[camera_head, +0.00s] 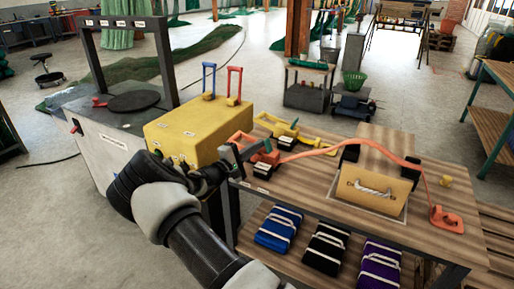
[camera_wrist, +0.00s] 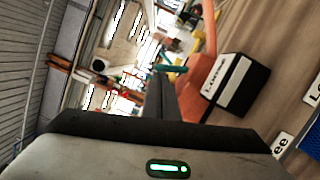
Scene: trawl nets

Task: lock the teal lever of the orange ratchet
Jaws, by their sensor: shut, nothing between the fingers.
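The orange ratchet (camera_head: 268,155) sits on the wooden table's near left part, and its orange strap runs off to the right. In the wrist view the ratchet (camera_wrist: 203,82) is beside a black block with a white label (camera_wrist: 236,86). The teal lever (camera_wrist: 170,69) shows as a short bar to the left of the orange body. My gripper (camera_head: 230,157) is at the ratchet's left side, shut and empty. In the wrist view its dark fingers (camera_wrist: 161,92) reach up close to the lever. I cannot tell whether they touch it.
A yellow ratchet (camera_head: 270,120) stands just behind. Bundles (camera_head: 280,228) fill the lower shelf.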

